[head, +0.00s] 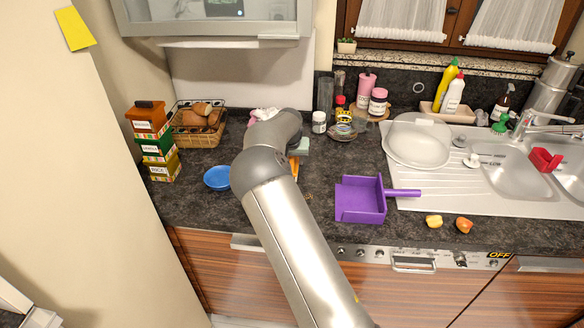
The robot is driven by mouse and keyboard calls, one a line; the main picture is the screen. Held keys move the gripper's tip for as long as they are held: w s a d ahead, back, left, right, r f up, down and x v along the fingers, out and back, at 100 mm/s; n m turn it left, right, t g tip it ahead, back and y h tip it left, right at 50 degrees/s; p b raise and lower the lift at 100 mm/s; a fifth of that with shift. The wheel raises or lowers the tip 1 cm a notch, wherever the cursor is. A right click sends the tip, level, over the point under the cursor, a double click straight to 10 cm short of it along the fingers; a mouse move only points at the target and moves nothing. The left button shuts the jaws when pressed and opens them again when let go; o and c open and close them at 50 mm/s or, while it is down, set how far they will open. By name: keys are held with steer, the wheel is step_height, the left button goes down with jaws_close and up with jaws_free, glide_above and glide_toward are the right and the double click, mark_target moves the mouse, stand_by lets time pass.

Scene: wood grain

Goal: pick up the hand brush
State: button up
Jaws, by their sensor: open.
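I cannot make out a hand brush in the head view; my arm covers part of the counter. A purple dustpan (360,200) lies on the dark counter right of my arm, its handle pointing right. My gripper cannot be made out, as my own arm links stand in front of that area. A small orange piece (294,167) shows at the right edge of my arm, mostly hidden; I cannot tell what it is.
A blue bowl (217,178), stacked boxes (152,142) and a bread basket (197,126) stand to the left. Jars (377,102) stand at the back. The sink (515,168) is at right. Two small food pieces (434,221) lie near the front edge.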

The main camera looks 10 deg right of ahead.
steer(key=shift+c, duration=0.3)
steer(key=c, duration=0.6)
steer(key=shift+r, duration=0.1)
steer(key=shift+r+p, duration=0.35)
steer(key=shift+p, duration=0.1)
step_height(320, 180, up, 3)
steer(key=shift+f+b, duration=0.2)
steer(key=shift+b, duration=0.35)
steer(key=s+r+b, duration=0.1)
steer(key=s+r, duration=0.2)
steer(key=s, duration=0.1)
steer(key=s+r+b, duration=0.2)
steer(key=s+r, duration=0.1)
steer(key=s, duration=0.2)
steer(key=s+r+b, duration=0.2)
steer(key=s+r, duration=0.2)
steer(key=s, duration=0.1)
